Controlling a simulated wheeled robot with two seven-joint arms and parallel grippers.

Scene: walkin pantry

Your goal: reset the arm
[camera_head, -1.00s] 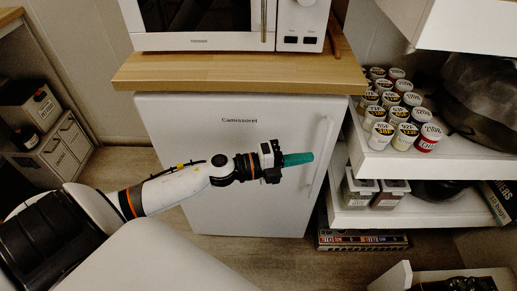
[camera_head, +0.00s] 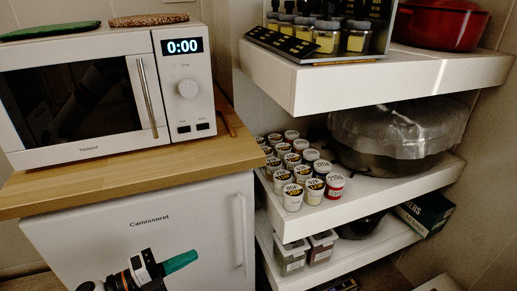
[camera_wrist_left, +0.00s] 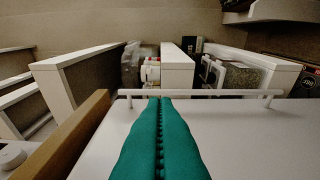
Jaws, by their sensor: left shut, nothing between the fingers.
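My left gripper (camera_head: 180,262) is low in the head view, in front of the white fridge door (camera_head: 90,245). Its green fingers are shut and point to the right. In the left wrist view the green fingers (camera_wrist_left: 160,140) lie against each other with nothing between them. The fridge handle (camera_head: 241,235) is to the right of the fingertips in the head view. The handle bar also crosses the left wrist view (camera_wrist_left: 215,92) just beyond the fingertips; I cannot tell if they touch. My right gripper is not in view.
A microwave (camera_head: 75,95) stands on the wooden counter (camera_head: 130,178) above the fridge. To the right, white shelves (camera_head: 345,80) hold several lidded jars (camera_head: 292,196), a covered bowl (camera_head: 395,140), a red pot (camera_head: 440,22) and clear containers (camera_head: 290,258).

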